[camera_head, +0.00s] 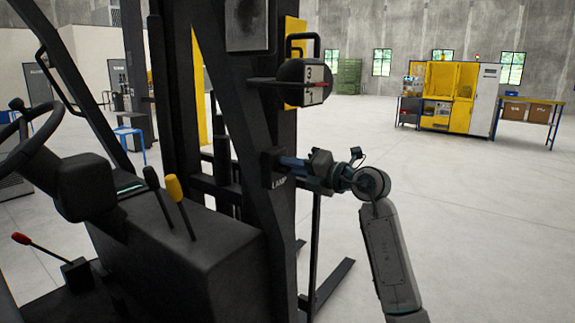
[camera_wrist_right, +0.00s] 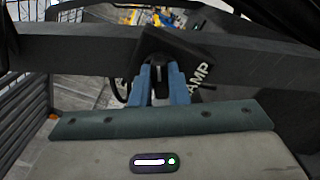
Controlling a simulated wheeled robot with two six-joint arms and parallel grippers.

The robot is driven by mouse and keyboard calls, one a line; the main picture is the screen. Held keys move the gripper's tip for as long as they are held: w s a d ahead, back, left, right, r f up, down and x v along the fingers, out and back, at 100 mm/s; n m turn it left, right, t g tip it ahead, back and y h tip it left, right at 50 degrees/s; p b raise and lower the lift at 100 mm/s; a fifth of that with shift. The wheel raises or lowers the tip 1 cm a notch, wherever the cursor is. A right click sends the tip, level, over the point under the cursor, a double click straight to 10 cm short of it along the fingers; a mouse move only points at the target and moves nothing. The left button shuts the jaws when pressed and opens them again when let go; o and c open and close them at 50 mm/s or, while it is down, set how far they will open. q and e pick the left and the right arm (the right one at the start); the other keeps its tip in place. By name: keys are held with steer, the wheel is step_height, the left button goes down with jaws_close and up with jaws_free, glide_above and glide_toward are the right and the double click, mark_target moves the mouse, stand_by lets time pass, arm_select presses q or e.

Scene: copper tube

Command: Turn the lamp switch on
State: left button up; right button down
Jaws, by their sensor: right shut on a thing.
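The lamp switch is a dark box (camera_head: 267,160) on the forklift's black mast post, with the white word LAMP (camera_head: 281,183) beside it. In the right wrist view the switch box (camera_wrist_right: 160,42) shows tilted, with a small black lever (camera_wrist_right: 161,80) standing out from it. My right gripper (camera_head: 285,163) reaches the box from the right in the head view. Its blue fingers (camera_wrist_right: 161,88) are shut on the black lever, one on each side. The fingertips hide part of the lever. I cannot tell from these frames whether the lamp is lit. My left gripper is not in view.
A black lamp-like housing (camera_head: 303,83) with a red needle and numbers sits above the switch. Forklift levers (camera_head: 181,205) and a steering wheel (camera_head: 30,130) stand at the left. Yellow machinery (camera_head: 440,95) is far off at the back right. The floor (camera_head: 480,230) at right is clear.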

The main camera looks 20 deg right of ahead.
stand_by(0.4)
steer(key=c, duration=1.4)
jaws_free()
steer(key=shift+s+d, duration=0.1)
steer(key=b+v, duration=0.5)
steer(key=v, duration=0.5)
steer(key=shift+s, duration=0.1)
